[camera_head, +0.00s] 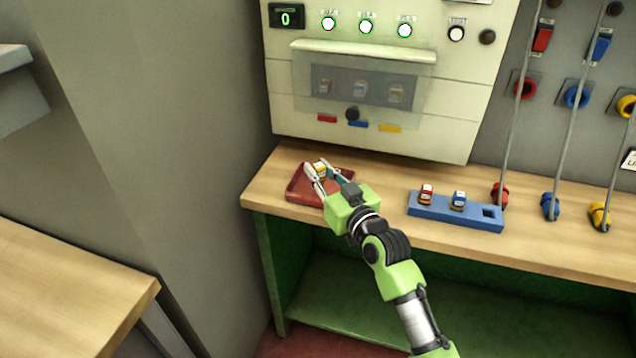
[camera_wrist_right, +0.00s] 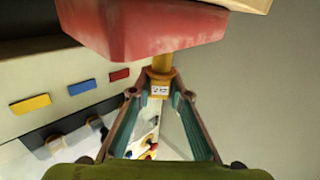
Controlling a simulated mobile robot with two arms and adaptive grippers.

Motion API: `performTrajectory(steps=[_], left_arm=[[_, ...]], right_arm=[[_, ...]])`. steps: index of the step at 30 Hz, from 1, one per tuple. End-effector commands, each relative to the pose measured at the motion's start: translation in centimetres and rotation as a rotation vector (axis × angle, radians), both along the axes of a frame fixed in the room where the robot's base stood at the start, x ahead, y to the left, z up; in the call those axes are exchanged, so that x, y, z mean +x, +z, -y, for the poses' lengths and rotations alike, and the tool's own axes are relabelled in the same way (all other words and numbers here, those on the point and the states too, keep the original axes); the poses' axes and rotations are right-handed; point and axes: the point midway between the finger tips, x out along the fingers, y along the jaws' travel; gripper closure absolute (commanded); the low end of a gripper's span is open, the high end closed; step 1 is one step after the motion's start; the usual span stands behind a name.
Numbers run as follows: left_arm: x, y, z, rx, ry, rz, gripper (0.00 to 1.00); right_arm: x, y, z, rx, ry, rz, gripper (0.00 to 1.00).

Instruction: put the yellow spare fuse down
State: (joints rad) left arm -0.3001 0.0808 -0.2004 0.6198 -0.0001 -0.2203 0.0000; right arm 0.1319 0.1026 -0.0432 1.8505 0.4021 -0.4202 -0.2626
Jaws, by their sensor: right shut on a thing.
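The yellow spare fuse (camera_head: 320,168) is between the fingertips of my right gripper (camera_head: 321,173), at the red tray (camera_head: 296,196) on the left end of the wooden bench. In the right wrist view the fuse (camera_wrist_right: 160,87) shows a white label, and my right gripper (camera_wrist_right: 158,98) is shut on it. The red tray (camera_wrist_right: 140,38) fills the top of that view, close to the fuse. I cannot tell whether the fuse touches the tray floor. My left gripper is not in view.
A blue holder (camera_head: 428,212) on the bench (camera_head: 385,185) carries a red fuse (camera_head: 425,193) and a blue fuse (camera_head: 458,200); its right slot is empty. A pale panel (camera_head: 455,130) with a clear-covered fuse window stands behind. Cables with coloured plugs hang at the right.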

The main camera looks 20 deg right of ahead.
Motion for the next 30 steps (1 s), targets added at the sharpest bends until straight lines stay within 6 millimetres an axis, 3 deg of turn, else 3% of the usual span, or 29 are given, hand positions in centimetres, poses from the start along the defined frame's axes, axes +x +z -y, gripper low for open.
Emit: performTrajectory(steps=[9, 20, 21, 23, 30], left_arm=[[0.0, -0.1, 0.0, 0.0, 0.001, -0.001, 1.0], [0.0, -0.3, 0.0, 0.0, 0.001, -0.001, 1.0], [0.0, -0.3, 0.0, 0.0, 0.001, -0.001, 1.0], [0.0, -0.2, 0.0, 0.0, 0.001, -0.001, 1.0], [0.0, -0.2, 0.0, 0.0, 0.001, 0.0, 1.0]], right_arm=[[0.5, -3.6, -0.1, 0.001, 0.0, -0.002, 1.0], [0.5, -4.0, -0.1, 0.0, 0.0, -0.001, 1.0], [0.5, -4.1, -0.1, 0.0, 0.0, -0.001, 0.8], [0.5, -4.0, -0.1, 0.0, 0.0, -0.001, 0.66], [0.5, -4.0, -0.1, 0.001, 0.0, -0.001, 0.66]])
